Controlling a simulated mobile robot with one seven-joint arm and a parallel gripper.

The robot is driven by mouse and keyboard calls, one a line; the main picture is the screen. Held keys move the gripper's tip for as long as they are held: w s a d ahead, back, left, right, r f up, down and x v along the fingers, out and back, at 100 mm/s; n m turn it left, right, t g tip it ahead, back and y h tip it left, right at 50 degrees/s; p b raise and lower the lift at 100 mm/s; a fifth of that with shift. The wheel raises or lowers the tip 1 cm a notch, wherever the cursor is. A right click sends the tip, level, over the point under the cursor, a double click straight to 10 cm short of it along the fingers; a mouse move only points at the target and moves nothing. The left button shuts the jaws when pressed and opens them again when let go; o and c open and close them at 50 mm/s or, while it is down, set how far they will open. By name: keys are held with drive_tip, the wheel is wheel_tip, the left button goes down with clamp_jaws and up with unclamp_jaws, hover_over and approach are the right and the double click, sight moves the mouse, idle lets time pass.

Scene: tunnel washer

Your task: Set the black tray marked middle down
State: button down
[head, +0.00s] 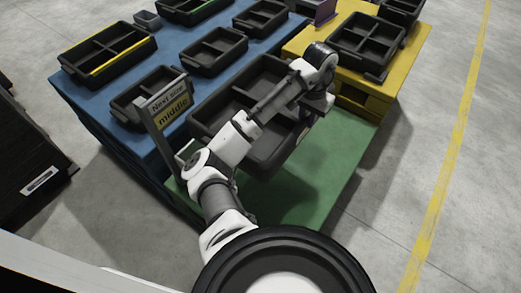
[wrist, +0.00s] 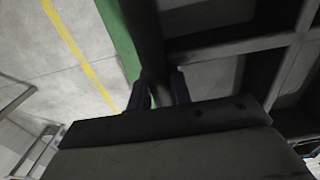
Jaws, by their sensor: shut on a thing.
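A large black tray (head: 222,110) with several compartments is over the green surface (head: 318,172), in the middle of the head view. My gripper (head: 314,112) is at its right side; my arm hides part of the tray. In the wrist view my gripper's two fingers (wrist: 160,92) are shut on the tray's wall (wrist: 143,32), with compartments to the right. I cannot tell whether the tray's underside touches the green surface. A sign (head: 167,107) reading "Next size middle" stands at the left, close to the tray.
A blue table (head: 84,98) at the back left holds several smaller black trays, one with yellow edges (head: 108,52). A yellow stand (head: 401,62) at the back right holds a black tray (head: 367,45). Green surface is bare in front and right of the held tray.

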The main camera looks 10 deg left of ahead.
drive_tip(key=shift+w+a+f, duration=0.1)
drive_tip(key=shift+w, duration=0.1)
wheel_tip(320, 180, down, 28)
drive_tip(key=shift+r+b, duration=0.2)
drive_tip(key=shift+b, duration=0.95)
drive_tip(key=shift+f, duration=0.15)
drive_tip(key=c, duration=1.3)
unclamp_jaws()
